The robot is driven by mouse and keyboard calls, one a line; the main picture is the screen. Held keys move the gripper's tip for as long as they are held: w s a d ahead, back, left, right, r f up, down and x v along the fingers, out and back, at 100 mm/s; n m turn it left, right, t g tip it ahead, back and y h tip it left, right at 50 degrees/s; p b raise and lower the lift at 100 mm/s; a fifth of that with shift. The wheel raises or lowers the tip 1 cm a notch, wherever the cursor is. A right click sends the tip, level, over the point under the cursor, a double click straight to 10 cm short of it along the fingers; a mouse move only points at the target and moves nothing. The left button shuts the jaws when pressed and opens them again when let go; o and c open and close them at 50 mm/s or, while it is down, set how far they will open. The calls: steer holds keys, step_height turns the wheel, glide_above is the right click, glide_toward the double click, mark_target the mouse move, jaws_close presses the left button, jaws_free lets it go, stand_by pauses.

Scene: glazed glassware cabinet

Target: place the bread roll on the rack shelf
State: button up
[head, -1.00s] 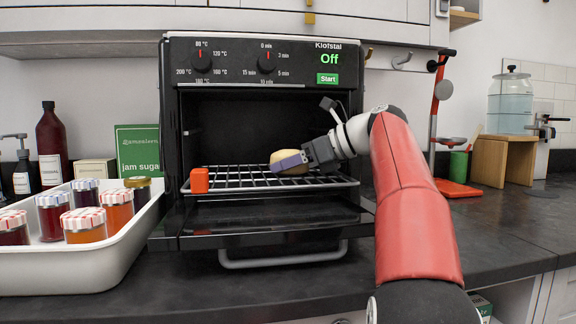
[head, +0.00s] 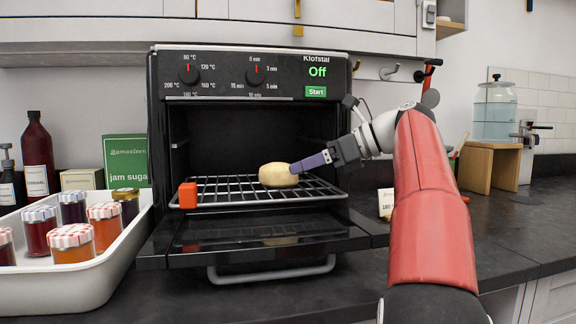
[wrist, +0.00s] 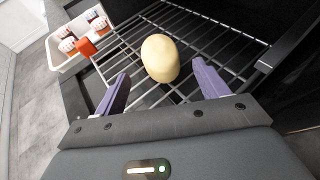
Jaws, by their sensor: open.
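The pale bread roll (head: 277,175) rests on the wire rack shelf (head: 232,189), which is pulled partly out of the open toaster oven (head: 205,135). In the wrist view, the roll (wrist: 160,58) lies on the bars of the rack (wrist: 205,40), ahead of my gripper's fingertips and between their lines. My gripper (head: 296,168) is at the right of the roll in the head view, its purple fingers spread apart in the wrist view (wrist: 160,80). It holds nothing. The far finger is hidden in the head view.
An orange block (head: 188,195) sits at the rack's front left corner. The oven door (head: 265,228) is folded down below the rack. A white tray (head: 120,255) with several jam jars stands at the left. The counter at the right (head: 500,215) is mostly clear.

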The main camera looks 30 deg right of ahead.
steer(key=p+v, duration=0.1)
steer(key=v, duration=0.3)
steer(key=shift+s+d+r, duration=0.15)
stand_by(0.4)
